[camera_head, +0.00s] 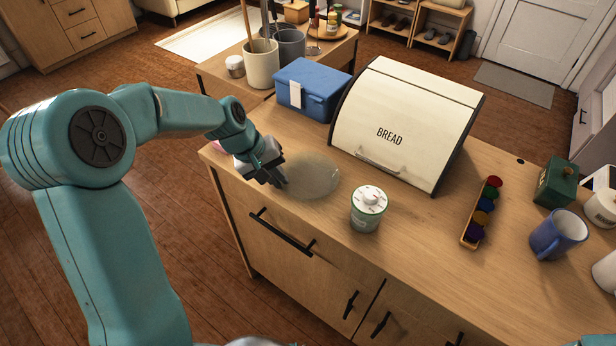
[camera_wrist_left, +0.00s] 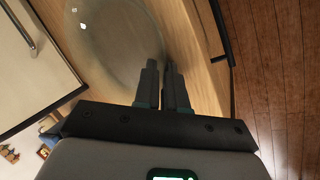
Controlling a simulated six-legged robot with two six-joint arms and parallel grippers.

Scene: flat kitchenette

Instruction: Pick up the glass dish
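The glass dish (camera_head: 318,178) is clear, round and shallow, at the counter's left front, left of a lidded white jar. In the left wrist view the dish (camera_wrist_left: 105,45) fills the upper middle. My left gripper (camera_head: 281,183) is at the dish's left rim. In the left wrist view its two fingers (camera_wrist_left: 164,75) are close together, with the dish's edge running between them, so it appears shut on the rim. Whether the dish rests fully on the counter I cannot tell. My right gripper is not in view.
The white jar (camera_head: 368,208) stands close to the dish's right. A cream bread box (camera_head: 405,120) and a blue lidded box (camera_head: 311,90) stand behind. A tray of coloured pieces (camera_head: 469,222) and a blue mug (camera_head: 557,236) are at right. The counter between jar and tray is clear.

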